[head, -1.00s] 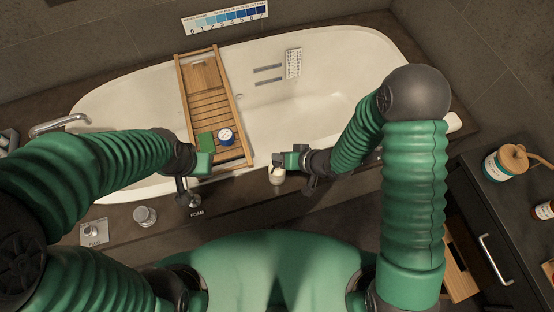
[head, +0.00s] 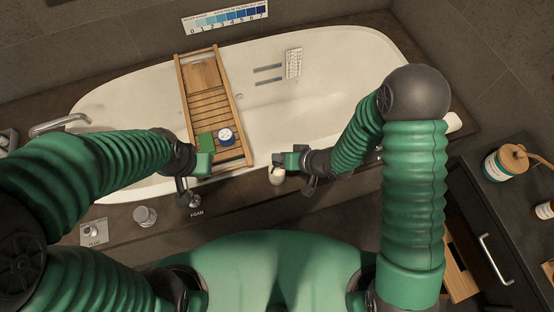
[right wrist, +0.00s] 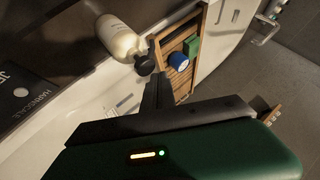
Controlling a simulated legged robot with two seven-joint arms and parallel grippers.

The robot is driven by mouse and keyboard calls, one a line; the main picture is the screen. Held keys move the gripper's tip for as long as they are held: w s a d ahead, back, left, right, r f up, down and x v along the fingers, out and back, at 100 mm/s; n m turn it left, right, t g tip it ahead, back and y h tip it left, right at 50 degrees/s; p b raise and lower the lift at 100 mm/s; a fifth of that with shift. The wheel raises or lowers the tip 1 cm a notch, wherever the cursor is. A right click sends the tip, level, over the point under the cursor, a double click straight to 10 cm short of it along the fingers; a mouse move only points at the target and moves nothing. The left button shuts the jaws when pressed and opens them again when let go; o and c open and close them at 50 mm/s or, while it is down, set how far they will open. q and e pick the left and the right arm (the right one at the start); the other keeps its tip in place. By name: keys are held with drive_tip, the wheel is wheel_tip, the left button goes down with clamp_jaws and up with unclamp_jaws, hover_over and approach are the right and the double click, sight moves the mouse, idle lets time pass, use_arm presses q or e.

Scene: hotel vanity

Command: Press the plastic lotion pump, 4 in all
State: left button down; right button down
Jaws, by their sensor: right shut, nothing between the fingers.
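A cream bottle (head: 277,177) stands on the tub's near rim, mostly hidden by my right gripper in the head view. In the right wrist view the bottle (right wrist: 118,37) shows a dark pump head (right wrist: 145,63). My right gripper (head: 281,159) is shut and empty, with its fingertips right at the pump head; I cannot tell whether they touch it. My left gripper (head: 207,163) is over the near rim by the bath tray, away from the bottle. Its jaws do not show clearly.
A wooden tray (head: 204,75) spans the white tub (head: 335,70), carrying a green block (head: 206,142) and a blue-and-white jar (head: 226,137). Metal knobs (head: 145,215) line the near ledge.

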drive_tip(key=shift+f, duration=0.25)
drive_tip(key=shift+f+b, duration=0.55)
drive_tip(key=shift+f, duration=0.2)
idle(0.9)
drive_tip(key=shift+r+p, duration=1.15)
wheel_tip(320, 180, up, 5)
drive_tip(key=p, duration=0.5)
drive_tip(key=shift+r, duration=0.15)
